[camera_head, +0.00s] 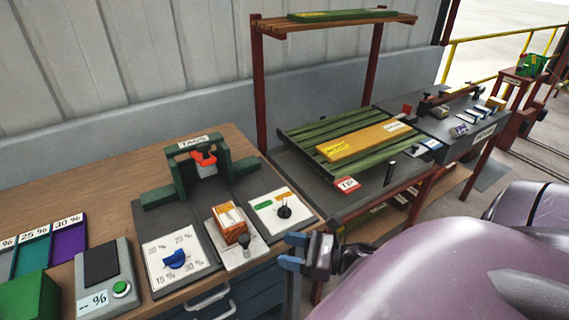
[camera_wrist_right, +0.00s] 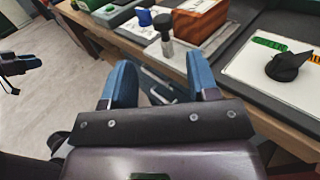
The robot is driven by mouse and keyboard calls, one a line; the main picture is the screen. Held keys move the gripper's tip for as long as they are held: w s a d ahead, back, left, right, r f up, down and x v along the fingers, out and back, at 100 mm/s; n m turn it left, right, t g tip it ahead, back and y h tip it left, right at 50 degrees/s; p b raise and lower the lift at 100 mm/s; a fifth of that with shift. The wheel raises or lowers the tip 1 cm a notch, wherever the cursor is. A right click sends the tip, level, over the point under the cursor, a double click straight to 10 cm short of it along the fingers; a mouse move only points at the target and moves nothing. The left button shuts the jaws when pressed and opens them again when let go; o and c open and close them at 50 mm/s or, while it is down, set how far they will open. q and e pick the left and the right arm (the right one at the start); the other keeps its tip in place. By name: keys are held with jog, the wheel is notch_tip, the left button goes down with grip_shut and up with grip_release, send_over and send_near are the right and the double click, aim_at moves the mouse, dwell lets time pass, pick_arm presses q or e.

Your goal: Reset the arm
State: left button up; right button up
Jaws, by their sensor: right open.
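My right gripper (camera_head: 292,252) is open and empty in the head view, in front of the bench's front edge. Its two blue fingers stand apart in the right wrist view (camera_wrist_right: 160,80), with only bench front and drawer handle seen between them. The right arm reaches in from the lower right. What looks like my left gripper (camera_wrist_right: 20,64) shows at the left edge of the right wrist view, above the floor; its jaws are too unclear to read. It is not in the head view.
The wooden bench (camera_head: 105,180) holds a dial panel (camera_head: 176,258), a wooden block (camera_head: 229,222) beside a small lever (camera_head: 243,240), and a black-knob panel (camera_head: 282,209). A rack with green slats (camera_head: 300,139) and a yellow board (camera_head: 365,141) stands to the right.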

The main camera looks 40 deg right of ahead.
jog(key=shift+m, duration=0.3)
jog(key=w+d+f+m+h, duration=0.1)
jog(key=d+f+m+h, duration=0.2)
jog(key=m, duration=1)
jog(key=d+f+m+h, duration=0.15)
jog(key=m+h, duration=0.35)
jog(key=m, duration=0.8)
jog(key=s+a+f+m+g+h, duration=0.1)
jog(key=s+a+f+m+g, duration=0.2)
jog(key=a+f+m, duration=0.4)
jog(key=s+a+m, duration=0.1)
jog(key=a+m, duration=0.1)
jog(key=m, duration=0.5)
jog(key=shift+s+a+f+m+h, duration=0.2)
jog(key=shift+f+m+h, duration=0.2)
jog(key=shift+o, duration=0.2)
